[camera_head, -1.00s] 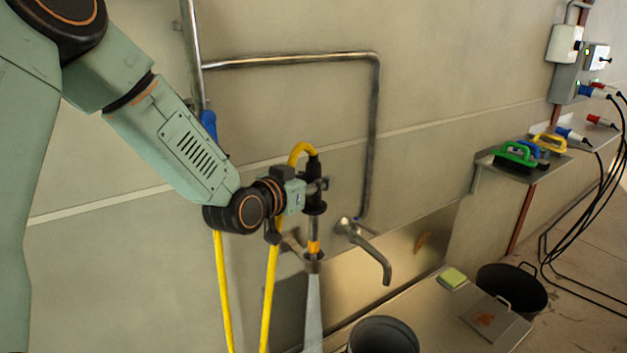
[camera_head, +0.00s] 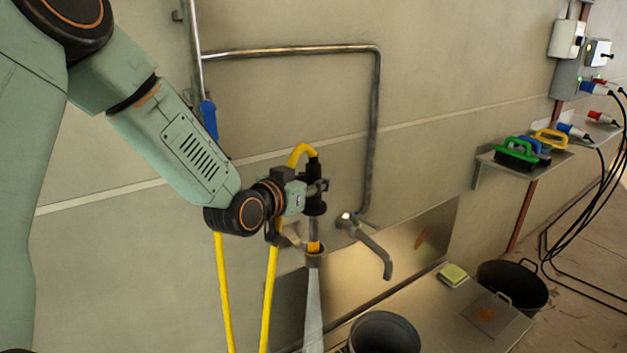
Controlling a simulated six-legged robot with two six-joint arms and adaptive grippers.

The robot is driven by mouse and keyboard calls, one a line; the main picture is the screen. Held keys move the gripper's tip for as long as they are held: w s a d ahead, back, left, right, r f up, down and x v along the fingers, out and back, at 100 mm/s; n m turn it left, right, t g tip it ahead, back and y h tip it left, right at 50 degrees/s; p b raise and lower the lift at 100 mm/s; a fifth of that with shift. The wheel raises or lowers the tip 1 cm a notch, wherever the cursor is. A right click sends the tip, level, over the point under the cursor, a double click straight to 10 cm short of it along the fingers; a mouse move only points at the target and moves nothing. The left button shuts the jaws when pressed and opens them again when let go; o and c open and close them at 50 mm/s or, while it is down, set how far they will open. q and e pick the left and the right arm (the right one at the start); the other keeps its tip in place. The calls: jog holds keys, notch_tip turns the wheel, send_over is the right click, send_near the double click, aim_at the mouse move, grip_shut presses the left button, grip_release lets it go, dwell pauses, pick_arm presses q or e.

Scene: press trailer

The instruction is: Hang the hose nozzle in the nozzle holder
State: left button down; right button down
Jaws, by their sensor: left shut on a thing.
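The hose nozzle (camera_head: 315,205) is black with an orange band near its lower end, and a yellow hose (camera_head: 302,150) loops out of its top. It hangs upright, tip down. My left gripper (camera_head: 318,187) is shut on its black body. The nozzle holder (camera_head: 314,260) is a small metal ring on the wall, directly below. The nozzle's lower end is at the ring and seems to be partly inside it; the exact depth is hard to tell. A pale, spray-like streak (camera_head: 313,310) runs down below the ring. My right gripper is not in view.
A tap (camera_head: 370,245) sticks out just right of the nozzle. A metal pipe (camera_head: 375,130) runs along the wall. Below are a dark bucket (camera_head: 384,334), a yellow-green sponge (camera_head: 453,275) and a black tub (camera_head: 512,285). Brushes (camera_head: 520,152) lie on a shelf at right.

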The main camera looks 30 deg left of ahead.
aim_at(311, 224)
pick_arm(q)
jog(key=shift+f+b, duration=1.4)
jog(key=shift+f, duration=0.6)
jog(key=shift+p, duration=0.4)
dwell(0.8)
jog(key=shift+f, duration=0.1)
jog(key=shift+f+b, duration=2.2)
jog(key=shift+f, duration=0.75)
jog(key=c, duration=0.9)
grip_release()
jog(key=shift+s, duration=0.15)
jog(key=v, duration=0.5)
jog(key=shift+s+a+r, duration=0.1)
jog(key=shift+s+a, duration=0.05)
jog(key=shift+s, duration=0.15)
jog(key=shift+v, duration=0.8)
